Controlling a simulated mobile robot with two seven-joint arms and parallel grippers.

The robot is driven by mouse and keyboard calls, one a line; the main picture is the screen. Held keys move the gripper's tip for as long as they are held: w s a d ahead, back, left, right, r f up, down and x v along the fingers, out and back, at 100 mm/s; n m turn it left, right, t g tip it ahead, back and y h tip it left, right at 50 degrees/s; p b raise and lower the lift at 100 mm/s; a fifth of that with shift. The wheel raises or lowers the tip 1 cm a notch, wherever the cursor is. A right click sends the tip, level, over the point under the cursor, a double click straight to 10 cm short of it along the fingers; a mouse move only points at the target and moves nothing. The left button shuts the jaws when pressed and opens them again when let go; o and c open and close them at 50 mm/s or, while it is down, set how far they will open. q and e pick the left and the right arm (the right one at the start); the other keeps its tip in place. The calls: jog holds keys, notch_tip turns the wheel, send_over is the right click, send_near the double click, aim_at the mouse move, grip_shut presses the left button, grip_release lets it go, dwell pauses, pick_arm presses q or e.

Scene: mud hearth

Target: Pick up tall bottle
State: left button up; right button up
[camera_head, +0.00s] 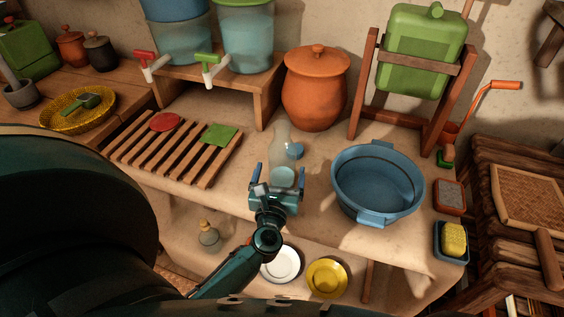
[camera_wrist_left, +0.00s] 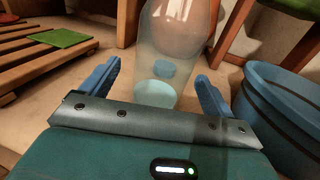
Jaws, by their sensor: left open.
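The tall bottle (camera_head: 281,148) is clear, with a pale blue-green base, and stands on the counter in front of the orange clay pot. In the left wrist view the bottle (camera_wrist_left: 172,45) rises between and just beyond the fingertips, its top cut off by the frame. My left gripper (camera_head: 273,178) is open, with its two blue fingers apart on either side of the bottle's lower part. In the left wrist view the left gripper (camera_wrist_left: 160,80) shows gaps between its fingers and the bottle. My right gripper is not seen.
A blue basin (camera_head: 377,183) stands close to the right of the bottle. A slatted wooden rack (camera_head: 171,155) lies to the left. The orange pot (camera_head: 315,90) and a wooden stand (camera_head: 263,88) are behind.

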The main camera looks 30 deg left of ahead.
aim_at(283, 160)
pick_arm(q)
jog(key=x, duration=0.4)
jog(key=shift+w, duration=0.4)
jog(key=c, duration=1.1)
jog(key=shift+c, duration=0.2)
jog(key=shift+r, duration=0.15)
